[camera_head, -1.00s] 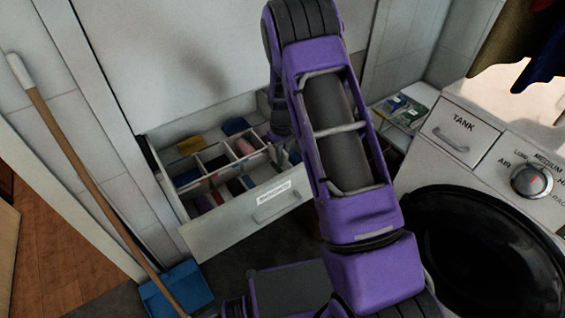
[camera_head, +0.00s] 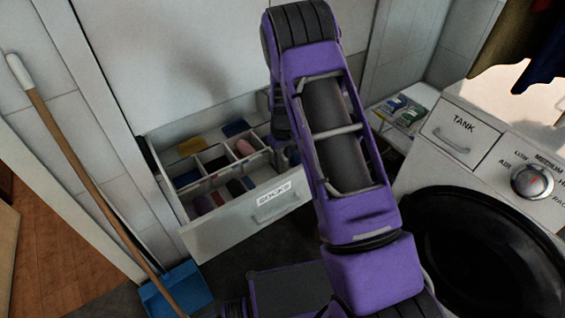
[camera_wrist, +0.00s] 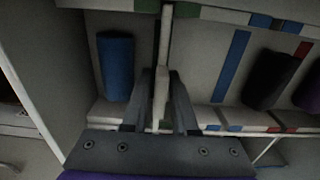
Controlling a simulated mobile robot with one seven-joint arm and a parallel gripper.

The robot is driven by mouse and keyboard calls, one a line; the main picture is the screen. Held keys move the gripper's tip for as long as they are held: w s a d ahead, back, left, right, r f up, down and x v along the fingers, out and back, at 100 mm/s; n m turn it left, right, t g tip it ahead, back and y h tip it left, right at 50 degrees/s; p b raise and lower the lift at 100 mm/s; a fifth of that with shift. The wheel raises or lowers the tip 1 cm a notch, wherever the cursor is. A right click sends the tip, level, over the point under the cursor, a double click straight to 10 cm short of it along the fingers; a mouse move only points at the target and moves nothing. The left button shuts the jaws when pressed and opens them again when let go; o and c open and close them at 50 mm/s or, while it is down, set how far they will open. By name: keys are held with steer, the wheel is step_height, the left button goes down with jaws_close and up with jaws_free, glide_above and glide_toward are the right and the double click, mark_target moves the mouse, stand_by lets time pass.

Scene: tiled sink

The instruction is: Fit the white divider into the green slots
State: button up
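The white divider (camera_wrist: 162,60) shows nearly edge-on in the wrist view, upright in the picture between the two fingers of my gripper (camera_wrist: 161,88). The fingers are close on both sides of it and appear shut on it. Its far end is at the drawer's back rail, between two green marks (camera_wrist: 187,10). In the head view my arm hides most of the gripper beside the open drawer (camera_head: 222,228) labelled SOCKS.
A rolled blue sock (camera_wrist: 116,65) lies left of the divider. A black roll (camera_wrist: 270,80) lies to the right, near red and blue marks. A washing machine (camera_head: 480,250) stands right of my arm. A broom handle (camera_head: 90,180) and blue dustpan (camera_head: 178,290) are at the left.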

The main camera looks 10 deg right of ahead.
step_height(320, 180, up, 12)
steer(key=shift+f+p, duration=0.2)
steer(key=shift+p, duration=0.3)
